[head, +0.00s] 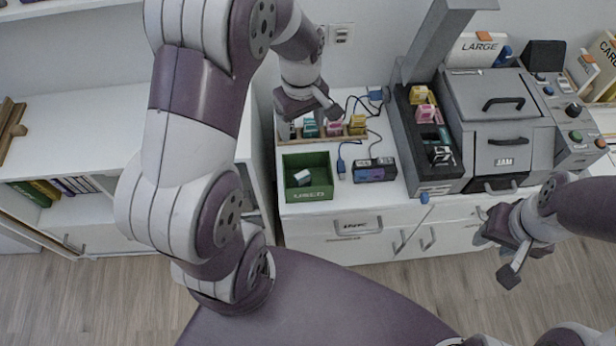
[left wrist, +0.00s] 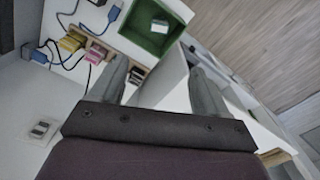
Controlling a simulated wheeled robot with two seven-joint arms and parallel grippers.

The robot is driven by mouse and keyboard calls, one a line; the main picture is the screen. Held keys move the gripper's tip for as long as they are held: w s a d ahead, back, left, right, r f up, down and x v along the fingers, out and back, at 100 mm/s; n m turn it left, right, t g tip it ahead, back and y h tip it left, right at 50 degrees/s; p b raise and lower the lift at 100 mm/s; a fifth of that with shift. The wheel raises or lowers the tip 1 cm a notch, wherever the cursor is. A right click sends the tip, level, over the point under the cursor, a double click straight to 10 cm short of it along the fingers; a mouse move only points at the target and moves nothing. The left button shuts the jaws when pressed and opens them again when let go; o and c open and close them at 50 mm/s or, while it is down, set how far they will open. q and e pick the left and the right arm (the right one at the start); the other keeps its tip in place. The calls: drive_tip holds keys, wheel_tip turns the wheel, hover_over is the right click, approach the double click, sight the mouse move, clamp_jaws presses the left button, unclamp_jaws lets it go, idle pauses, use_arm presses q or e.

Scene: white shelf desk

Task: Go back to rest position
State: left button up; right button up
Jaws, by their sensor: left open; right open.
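My left gripper (head: 308,106) is above the back left of the white desk, over a wooden rack (head: 350,135) of small coloured cartridges. In the left wrist view its two fingers (left wrist: 162,85) are apart with nothing between them. My right gripper (head: 508,258) hangs at the right, in front of the desk and over the floor. It is open and looks empty. The left arm reaches up and across the left part of the head view. Part of the rack is hidden behind the left gripper.
A green box (head: 307,193) holding a small pale item stands at the desk's front left. A dark cartridge box (head: 374,169) lies beside it. A grey machine (head: 500,130) fills the desk's right side, with a tray of cartridges (head: 418,140). Cables lie behind.

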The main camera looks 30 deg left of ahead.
use_arm(q)
drive_tip(key=shift+r, duration=0.7)
drive_tip(key=s+d+m+t, duration=0.1)
drive_tip(key=s+d+m, duration=0.4)
drive_tip(key=s+m, duration=0.3)
drive_tip(key=m, duration=0.3)
drive_tip(key=shift+s, duration=0.3)
drive_tip(key=shift+s+a+r, duration=0.1)
drive_tip(key=shift+s+r, duration=0.05)
